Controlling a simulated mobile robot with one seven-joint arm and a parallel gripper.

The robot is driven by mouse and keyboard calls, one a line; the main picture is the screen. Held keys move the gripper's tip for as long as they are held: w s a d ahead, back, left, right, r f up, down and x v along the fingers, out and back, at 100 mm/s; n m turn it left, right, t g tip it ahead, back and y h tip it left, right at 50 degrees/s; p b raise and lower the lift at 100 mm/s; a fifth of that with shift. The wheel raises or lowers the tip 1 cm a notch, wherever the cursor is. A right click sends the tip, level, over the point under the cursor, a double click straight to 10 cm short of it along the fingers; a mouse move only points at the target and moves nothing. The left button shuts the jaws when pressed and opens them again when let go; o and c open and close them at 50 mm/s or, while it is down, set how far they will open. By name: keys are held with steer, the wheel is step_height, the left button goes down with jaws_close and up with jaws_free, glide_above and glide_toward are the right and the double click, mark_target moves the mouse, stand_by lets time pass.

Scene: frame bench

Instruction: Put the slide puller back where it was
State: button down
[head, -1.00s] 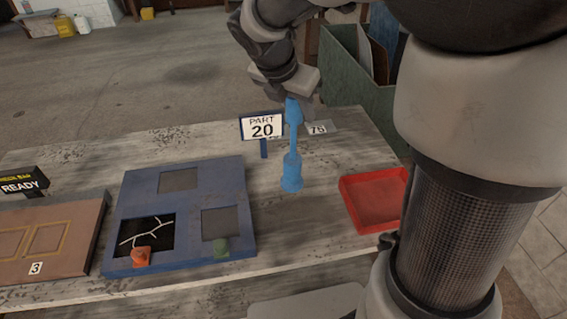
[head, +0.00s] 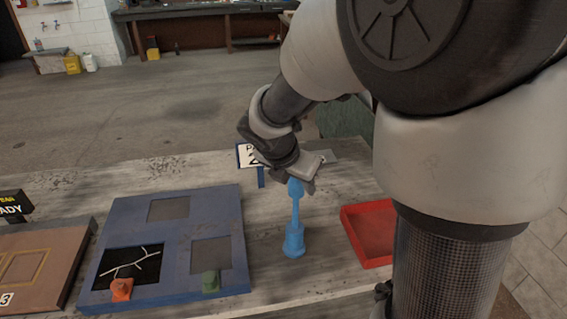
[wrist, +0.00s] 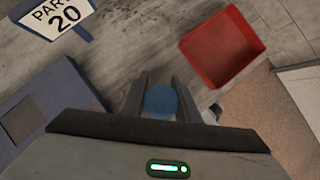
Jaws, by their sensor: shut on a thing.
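The slide puller (head: 294,228) is a blue upright tool with a thin shaft and a wider lower body. In the head view it is between the blue panel board and the red tray. My gripper (head: 300,182) is shut on its top end from above. In the wrist view the puller's round blue top (wrist: 161,101) shows between the two fingers (wrist: 160,97). I cannot tell whether its base touches the bench. A "PART 20" sign (head: 246,156) stands behind it, partly hidden by my arm; it shows clearly in the wrist view (wrist: 58,14).
A blue board (head: 215,222) with dark panels and orange and green knobs lies left of the puller. A red tray (head: 347,236) is to the right. A brown panel (head: 40,258) lies far left. Bench around the puller is clear.

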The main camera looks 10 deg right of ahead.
steer(key=shift+f, duration=0.35)
steer(key=c, duration=1.3)
jaws_free()
steer(key=shift+f, duration=0.1)
steer(key=shift+c, duration=0.2)
steer(key=shift+a+r, duration=0.1)
steer(key=shift+r, duration=0.35)
steer(key=p+v, duration=0.3)
steer(key=v, duration=0.8)
steer(key=s+d+r+m+y, duration=0.1)
steer(key=s+r+m+y, duration=0.1)
steer(key=s+m, duration=0.6)
steer(key=s+d+r+m+t+y, duration=0.1)
steer(key=s+m, duration=0.7)
steer(key=m, duration=1.1)
steer(key=shift+s+d+r+y, duration=0.25)
steer(key=shift+d+r+y, duration=0.1)
steer(key=shift+r+y, duration=0.25)
